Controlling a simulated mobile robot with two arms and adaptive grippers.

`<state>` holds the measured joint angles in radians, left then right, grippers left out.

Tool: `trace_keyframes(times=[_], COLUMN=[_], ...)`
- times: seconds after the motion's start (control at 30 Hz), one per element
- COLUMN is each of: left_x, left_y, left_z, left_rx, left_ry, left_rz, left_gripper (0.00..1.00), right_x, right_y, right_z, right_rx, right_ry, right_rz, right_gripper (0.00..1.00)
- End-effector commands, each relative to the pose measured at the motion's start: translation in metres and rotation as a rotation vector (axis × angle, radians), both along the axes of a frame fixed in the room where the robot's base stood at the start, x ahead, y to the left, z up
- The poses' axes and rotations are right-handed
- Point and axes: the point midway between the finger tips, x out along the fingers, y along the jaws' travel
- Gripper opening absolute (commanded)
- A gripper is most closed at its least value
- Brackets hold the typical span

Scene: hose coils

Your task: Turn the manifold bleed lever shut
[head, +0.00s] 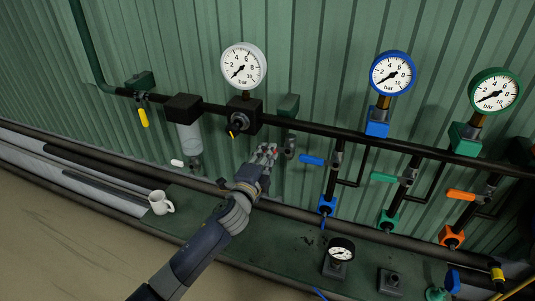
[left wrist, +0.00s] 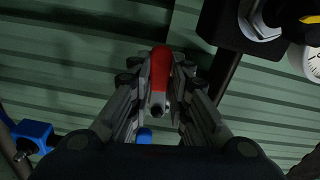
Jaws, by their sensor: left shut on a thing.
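The bleed lever has a red grip (left wrist: 160,72) and a grey metal end, and it lies between the fingers of my left gripper (left wrist: 158,85) in the left wrist view. My left gripper is shut on this lever. In the head view, my left gripper (head: 266,155) is at the grey valve fitting (head: 290,146) under a dark green block on the manifold pipe (head: 330,133). Only a small red patch of the lever shows there, and the fingers hide most of it. My right gripper is not in view.
Blue (head: 313,160), green (head: 383,177) and orange (head: 462,195) handles are on branches to the right. A yellow handle (head: 143,117) hangs at the left. Gauges stand above the pipe.

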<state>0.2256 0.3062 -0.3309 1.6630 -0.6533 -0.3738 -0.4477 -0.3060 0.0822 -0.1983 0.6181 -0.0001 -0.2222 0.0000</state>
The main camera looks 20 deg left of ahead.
Motion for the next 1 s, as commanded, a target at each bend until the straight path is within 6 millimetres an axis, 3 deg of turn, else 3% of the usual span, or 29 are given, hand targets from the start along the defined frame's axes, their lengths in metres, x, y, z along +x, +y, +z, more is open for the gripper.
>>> trace_keyframes(times=[0.3,0.87,0.9,0.97,1.0], left_x=[0.0003,0.0003,0.0003,0.0003,0.0003], left_y=[0.0005,0.0005,0.0005,0.0005,0.0006], left_z=[0.0088,0.0096,0.0097,0.0096,0.0095], left_rx=[0.127,0.16,0.16,0.159,0.158], left_ry=[-0.006,-0.009,-0.009,-0.009,-0.008], left_rz=[0.0,-0.001,-0.001,-0.001,0.0], left_gripper=[0.0,0.0,0.24,0.38,0.38], right_x=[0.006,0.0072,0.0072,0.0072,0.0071], right_y=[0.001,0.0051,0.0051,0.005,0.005], right_z=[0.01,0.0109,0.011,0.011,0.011], right_rx=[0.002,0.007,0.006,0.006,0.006], right_ry=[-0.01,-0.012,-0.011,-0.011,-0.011], right_rz=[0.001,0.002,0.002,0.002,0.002], right_gripper=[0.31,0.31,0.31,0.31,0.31])
